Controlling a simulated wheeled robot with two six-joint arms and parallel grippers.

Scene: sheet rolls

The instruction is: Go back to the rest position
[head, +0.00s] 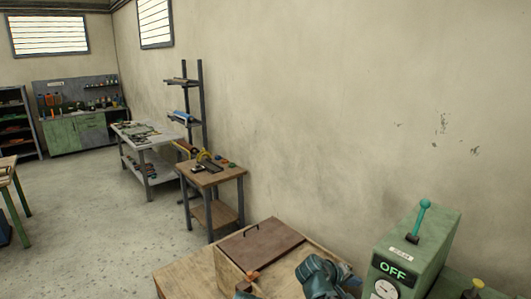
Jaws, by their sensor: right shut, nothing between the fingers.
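My right gripper (318,271), teal and dark, is low in the head view, in front of the wooden box at the bottom centre. It is shut with nothing held; its fingertips are hard to make out. My left gripper is not in view. The box (229,273) has a brown lid (262,244) with a dark handle. A small orange-brown part (253,275) shows at the box's front, unclear in shape.
A green machine (404,256) with an OFF sign, gauge and teal lever stands at the right, close to my right arm. A small wooden table (213,177), a grey bench (148,140) and a roll rack (201,95) line the wall.

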